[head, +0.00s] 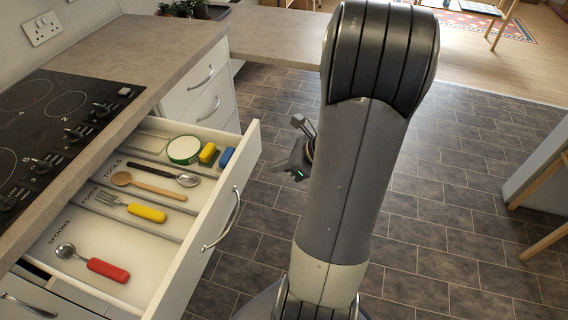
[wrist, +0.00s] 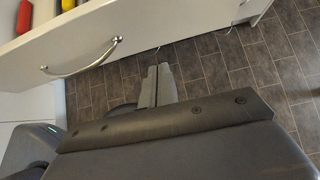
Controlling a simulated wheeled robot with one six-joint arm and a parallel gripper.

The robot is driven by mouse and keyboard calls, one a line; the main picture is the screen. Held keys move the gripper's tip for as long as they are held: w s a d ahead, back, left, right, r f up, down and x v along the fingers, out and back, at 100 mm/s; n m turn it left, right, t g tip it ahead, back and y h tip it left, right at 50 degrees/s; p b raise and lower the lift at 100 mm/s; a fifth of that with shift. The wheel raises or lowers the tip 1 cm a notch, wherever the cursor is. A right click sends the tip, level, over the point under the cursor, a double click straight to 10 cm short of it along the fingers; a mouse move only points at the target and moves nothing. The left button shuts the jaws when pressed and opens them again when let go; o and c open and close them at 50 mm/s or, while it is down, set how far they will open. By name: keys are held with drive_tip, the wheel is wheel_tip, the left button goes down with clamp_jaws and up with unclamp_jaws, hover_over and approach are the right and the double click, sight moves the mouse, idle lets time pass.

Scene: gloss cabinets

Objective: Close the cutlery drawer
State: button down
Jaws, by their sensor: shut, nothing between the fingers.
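The cutlery drawer (head: 200,255) stands pulled out from under the worktop in the head view. It has a white front with a curved metal handle (head: 222,222). Inside lie a red-handled spoon (head: 92,262), a yellow-handled fork (head: 132,205), a wooden spoon (head: 148,186) and a black-handled spoon (head: 162,173). In the wrist view the drawer front (wrist: 120,35) and its handle (wrist: 84,62) cross the top. My gripper (wrist: 158,70) is shut and empty, pointing past the front and apart from the handle. In the head view my arm partly hides my gripper (head: 284,169).
A black hob (head: 60,130) is set in the worktop (head: 180,60) above the drawer. Other drawers with metal handles (head: 208,108) are closed behind it. A round green-rimmed tub (head: 184,149) sits at the drawer's far end. The tiled floor (head: 440,200) is open to the right.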

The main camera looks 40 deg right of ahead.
sight(243, 171)
drive_tip(key=shift+w+a+f, duration=0.65)
drive_tip(key=shift+w+a, duration=0.15)
drive_tip(key=shift+w, duration=0.3)
drive_tip(key=shift+w+a+f, duration=0.6)
drive_tip(key=shift+w+a, duration=0.2)
drive_tip(key=shift+w, duration=0.25)
drive_tip(key=shift+w+a+f, duration=0.65)
drive_tip(key=shift+w+a, duration=0.15)
drive_tip(key=shift+w, duration=0.3)
